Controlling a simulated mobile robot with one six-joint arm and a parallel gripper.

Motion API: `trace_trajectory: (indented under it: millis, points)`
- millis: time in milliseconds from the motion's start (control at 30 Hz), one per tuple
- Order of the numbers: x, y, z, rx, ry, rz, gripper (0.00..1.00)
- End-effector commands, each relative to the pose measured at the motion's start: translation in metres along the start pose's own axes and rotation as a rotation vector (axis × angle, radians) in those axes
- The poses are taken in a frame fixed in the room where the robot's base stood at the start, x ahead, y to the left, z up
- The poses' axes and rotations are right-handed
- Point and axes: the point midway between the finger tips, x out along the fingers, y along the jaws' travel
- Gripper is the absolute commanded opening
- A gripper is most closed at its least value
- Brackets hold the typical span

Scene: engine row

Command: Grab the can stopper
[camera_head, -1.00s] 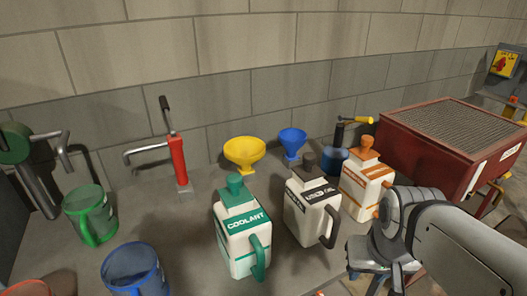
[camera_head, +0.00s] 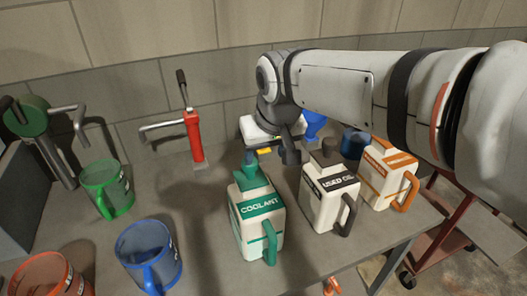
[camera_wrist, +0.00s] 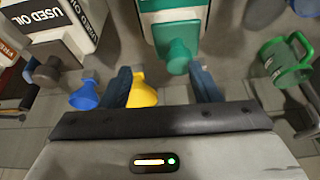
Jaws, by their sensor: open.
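The white and green coolant can (camera_head: 258,213) stands upright on the bench in the middle of the head view. Its green stopper (camera_wrist: 178,55) is on top of it, and in the wrist view it appears ahead of and roughly between my two blue fingers. My gripper (camera_wrist: 163,86) is open and holds nothing. In the head view my wrist hangs above and just behind the can, and the fingertips are hard to make out. The used oil can (camera_head: 329,195) with a dark stopper (camera_head: 327,152) and an orange-trimmed can (camera_head: 388,177) stand to the right.
A yellow funnel (camera_wrist: 142,93) and a blue funnel (camera_wrist: 84,96) are on the bench. A red pump (camera_head: 194,136) stands at the back left. Green (camera_head: 107,186), blue (camera_head: 147,256) and orange (camera_head: 52,276) jugs stand to the left. The wall is close behind.

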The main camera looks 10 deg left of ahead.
Motion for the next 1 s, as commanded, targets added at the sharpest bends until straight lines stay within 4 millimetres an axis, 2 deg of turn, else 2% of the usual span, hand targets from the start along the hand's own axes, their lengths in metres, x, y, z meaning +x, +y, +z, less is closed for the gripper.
trace_trajectory:
  millis: [33,167,467,700,1000]
  points:
    - [-0.001,-0.009,-0.006,-0.017,0.004,-0.007,0.57]
    - [0.003,-0.019,-0.014,-0.034,0.010,-0.015,0.57]
    - [0.035,-0.023,-0.015,-0.034,0.008,-0.015,0.57]
    - [0.070,-0.026,-0.017,-0.033,0.009,-0.015,0.57]
    - [0.076,-0.025,-0.017,-0.032,0.012,-0.014,0.57]
